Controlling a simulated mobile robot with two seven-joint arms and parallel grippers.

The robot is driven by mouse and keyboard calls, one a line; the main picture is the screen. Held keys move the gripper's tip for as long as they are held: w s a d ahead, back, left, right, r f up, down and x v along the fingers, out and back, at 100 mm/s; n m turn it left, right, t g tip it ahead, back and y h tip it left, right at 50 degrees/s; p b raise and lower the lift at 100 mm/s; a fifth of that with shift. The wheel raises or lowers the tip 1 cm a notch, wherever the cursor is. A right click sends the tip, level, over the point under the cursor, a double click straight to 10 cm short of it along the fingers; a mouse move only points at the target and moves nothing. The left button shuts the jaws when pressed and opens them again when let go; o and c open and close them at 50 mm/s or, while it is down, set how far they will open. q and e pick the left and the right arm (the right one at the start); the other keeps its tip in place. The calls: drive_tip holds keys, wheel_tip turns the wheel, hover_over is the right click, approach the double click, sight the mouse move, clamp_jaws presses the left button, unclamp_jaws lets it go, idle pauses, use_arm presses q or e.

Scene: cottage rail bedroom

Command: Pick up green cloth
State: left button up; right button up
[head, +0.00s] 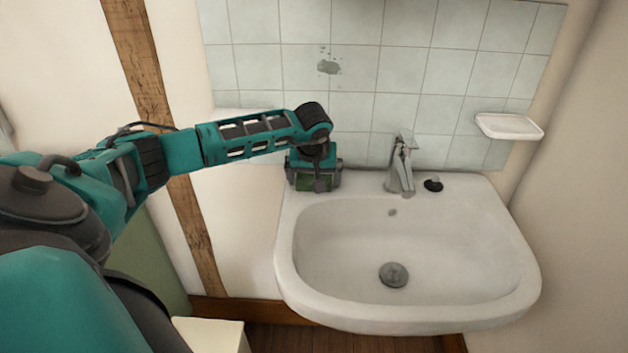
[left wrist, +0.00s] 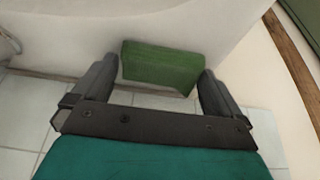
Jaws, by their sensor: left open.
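The green cloth (left wrist: 161,66) is a folded green block on the back left corner of the sink, by the tiled wall. In the head view only a bit of the cloth (head: 305,182) shows under my left gripper. My left gripper (head: 314,187) is over that corner, pointing down. In the left wrist view my left gripper (left wrist: 158,85) is open, with one finger on each side of the cloth. I cannot tell whether the fingers touch it. My right gripper is not in view.
The white sink (head: 330,312) has a faucet (head: 401,165) at its back middle and a small dark stopper (head: 433,184) beside it. A soap dish (head: 508,126) sticks out from the wall at right. A wooden post (head: 196,230) stands left of the sink. The basin is empty.

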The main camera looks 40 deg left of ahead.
sight(314, 177)
use_arm(q)
drive_tip(key=c, duration=0.7)
drive_tip(key=shift+c, duration=0.2)
wheel_tip(314, 177, up, 20)
drive_tip(key=p, duration=0.1)
drive_tip(key=shift+d, duration=0.1)
drive_tip(key=s+d+f+m+h, duration=0.1)
drive_tip(key=s+d+f+m, duration=0.1)
drive_tip(key=d, duration=0.6)
drive_tip(key=s+d+f+m+h, duration=0.1)
drive_tip(key=s+d+f+m, duration=0.2)
drive_tip(key=d, duration=0.5)
drive_tip(key=s+d+f+m+t, duration=0.1)
drive_tip(key=s+d+f+m, duration=0.2)
drive_tip(key=d, duration=0.6)
wheel_tip(314, 177, down, 2)
drive_tip(key=shift+s+f+h, duration=0.1)
drive_tip(key=shift+s+h, duration=0.3)
drive_tip(key=shift+s, duration=0.55)
